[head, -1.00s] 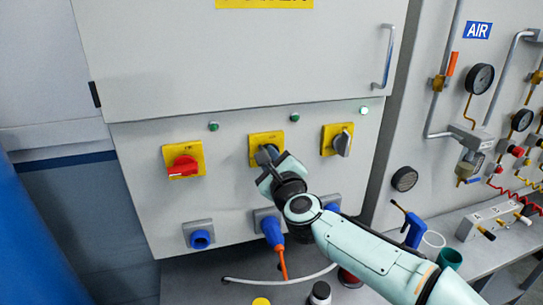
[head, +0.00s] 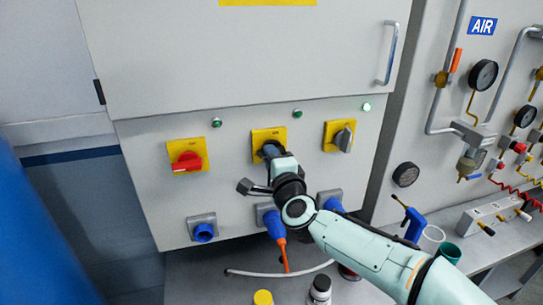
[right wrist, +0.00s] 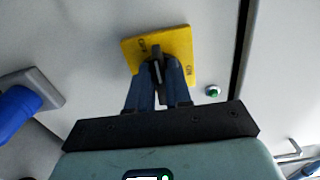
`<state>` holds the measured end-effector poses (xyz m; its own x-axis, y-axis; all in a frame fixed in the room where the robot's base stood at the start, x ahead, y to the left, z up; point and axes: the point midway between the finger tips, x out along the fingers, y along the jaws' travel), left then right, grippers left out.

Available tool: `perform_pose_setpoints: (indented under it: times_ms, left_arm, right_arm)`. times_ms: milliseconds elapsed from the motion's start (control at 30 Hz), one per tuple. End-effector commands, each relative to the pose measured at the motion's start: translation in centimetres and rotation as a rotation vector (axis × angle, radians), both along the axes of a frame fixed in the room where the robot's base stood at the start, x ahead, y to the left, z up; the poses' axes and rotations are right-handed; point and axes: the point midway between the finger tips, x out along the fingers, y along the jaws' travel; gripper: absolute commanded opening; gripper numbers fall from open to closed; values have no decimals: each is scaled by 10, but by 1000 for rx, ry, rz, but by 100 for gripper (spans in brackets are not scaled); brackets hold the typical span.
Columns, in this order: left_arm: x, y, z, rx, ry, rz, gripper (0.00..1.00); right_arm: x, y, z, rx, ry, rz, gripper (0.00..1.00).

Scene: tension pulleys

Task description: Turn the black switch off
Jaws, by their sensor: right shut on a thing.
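The black switch (right wrist: 157,62) sits on a yellow plate (right wrist: 177,43) in the right wrist view, its dark handle between my fingers. The plate shows in the head view as the middle one of three (head: 277,134) on the grey cabinet. My right gripper (head: 270,151) reaches it from the lower right. In the right wrist view the right gripper (right wrist: 158,80) is shut on the handle, one blue-grey finger on each side. The fingers and hand hide most of the handle in the head view. My left gripper is not in view.
A red switch (head: 187,162) is on the left and a grey switch (head: 344,139) on the right. Blue sockets (head: 203,232) sit below. A lamp (head: 366,107) at the right glows. A bench with bottles (head: 320,290) and a blue tool (head: 413,226) is below.

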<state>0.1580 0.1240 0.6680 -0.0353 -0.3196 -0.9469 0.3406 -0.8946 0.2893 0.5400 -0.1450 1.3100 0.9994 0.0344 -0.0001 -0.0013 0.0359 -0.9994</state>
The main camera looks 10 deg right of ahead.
Motion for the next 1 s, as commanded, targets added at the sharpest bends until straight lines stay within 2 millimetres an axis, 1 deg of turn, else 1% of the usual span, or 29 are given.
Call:
perform_pose_setpoints:
  times_ms: [267, 633, 667, 700, 733, 1000]
  left_arm:
    - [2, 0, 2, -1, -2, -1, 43]
    - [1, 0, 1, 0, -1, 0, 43]
    - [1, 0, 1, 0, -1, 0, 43]
    - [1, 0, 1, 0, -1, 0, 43]
    - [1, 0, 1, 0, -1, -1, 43]
    - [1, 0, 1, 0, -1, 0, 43]
  right_arm:
    - [0, 0, 0, -50, -2, -1, 0]
    - [0, 0, -1, -56, -3, -1, 0]
    - [0, -1, -1, -56, -3, -1, 23]
    - [0, -1, -1, -56, -2, -1, 36]
    - [0, -1, -1, -55, -2, -1, 45]
    - [0, 0, -1, -52, -2, -1, 45]
